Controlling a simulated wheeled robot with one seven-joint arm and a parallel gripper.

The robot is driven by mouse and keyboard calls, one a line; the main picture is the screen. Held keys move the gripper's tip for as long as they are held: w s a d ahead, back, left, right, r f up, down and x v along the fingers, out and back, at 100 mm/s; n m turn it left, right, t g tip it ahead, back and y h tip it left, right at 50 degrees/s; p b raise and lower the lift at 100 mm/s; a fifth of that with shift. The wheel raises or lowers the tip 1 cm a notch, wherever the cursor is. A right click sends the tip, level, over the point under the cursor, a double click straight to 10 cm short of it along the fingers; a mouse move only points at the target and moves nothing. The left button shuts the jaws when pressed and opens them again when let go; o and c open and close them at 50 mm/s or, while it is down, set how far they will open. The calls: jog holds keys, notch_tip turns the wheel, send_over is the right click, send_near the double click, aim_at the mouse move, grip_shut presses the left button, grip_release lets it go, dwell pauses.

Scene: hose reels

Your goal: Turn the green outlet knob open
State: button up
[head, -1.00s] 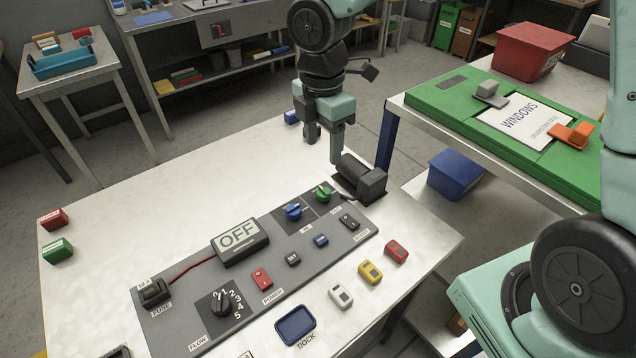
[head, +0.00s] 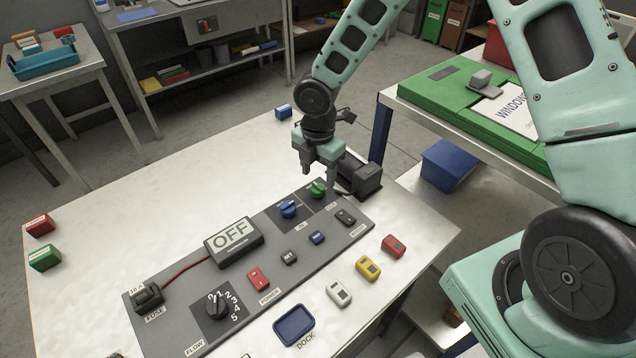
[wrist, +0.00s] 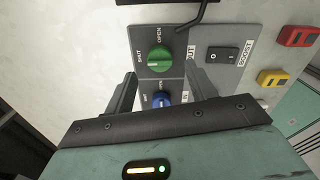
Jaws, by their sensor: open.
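The green outlet knob (head: 317,188) sits at the far end of the grey panel (head: 262,297), next to the blue knob (head: 288,209). In the wrist view the green knob (wrist: 159,58) lies ahead of my fingertips, between the labels SHUT and OPEN; its pale mark points toward neither label clearly. The blue knob (wrist: 161,99) shows between my fingers. My gripper (head: 322,178) is open and empty, pointing down close above the green knob. In the wrist view my gripper (wrist: 160,85) has its fingers spread either side, not visibly touching the green knob.
A dark block (head: 362,178) stands right beside the green knob, close to my gripper. An OFF display (head: 233,241), a black rocker switch (head: 345,217) and a flow dial (head: 217,306) are on the panel.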

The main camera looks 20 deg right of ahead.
aim_at(318, 186)
jog(key=shift+f, duration=2.05)
jog(key=shift+c, duration=0.4)
jog(key=c, duration=0.9)
